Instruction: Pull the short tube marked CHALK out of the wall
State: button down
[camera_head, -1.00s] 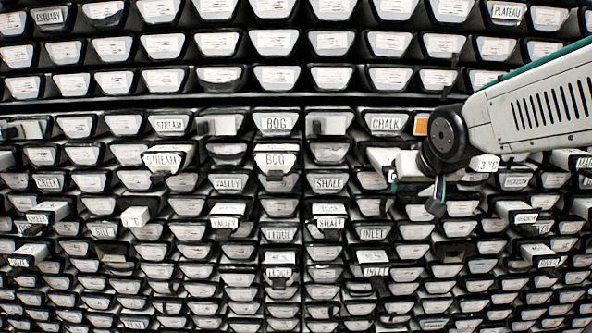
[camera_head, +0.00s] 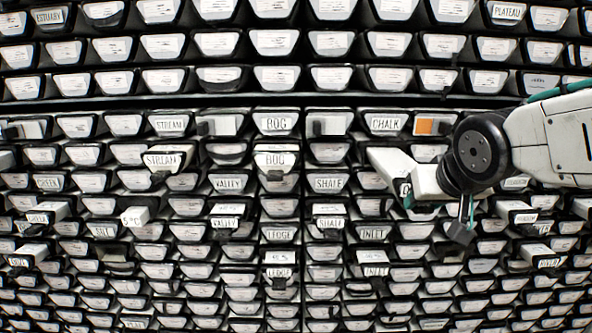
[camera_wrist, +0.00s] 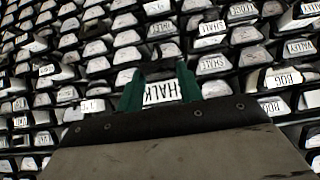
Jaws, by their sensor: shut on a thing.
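The short tube marked CHALK (camera_head: 388,162) is a pale, box-like piece that sticks out from the wall below a flush CHALK label (camera_head: 386,124). Its front end is mostly hidden by my gripper (camera_head: 409,197) in the head view. In the wrist view its label (camera_wrist: 160,93) reads HALK, with the first letter covered. The green fingers of my gripper (camera_wrist: 159,86) stand on either side of this label and are shut on the tube. I cannot tell whether its back end is still inside the wall.
Dense rows of labelled tube ends fill the wall. Other short tubes stick out nearby, marked BOG (camera_head: 275,160), STREAM (camera_head: 162,160), SHALE (camera_head: 330,222) and INLET (camera_head: 375,270). An orange block (camera_head: 425,126) sits right of the flush CHALK label.

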jog(key=c, duration=0.9)
grip_release()
jog(key=shift+o, duration=0.2)
jog(key=shift+s+f, duration=0.1)
jog(key=v, duration=0.8)
jog(key=s+d+f+g, duration=0.3)
jog(key=s+f+g, duration=0.4)
jog(key=s+f, duration=0.5)
jog(key=s, duration=0.5)
jog(key=shift+f+g, duration=0.4)
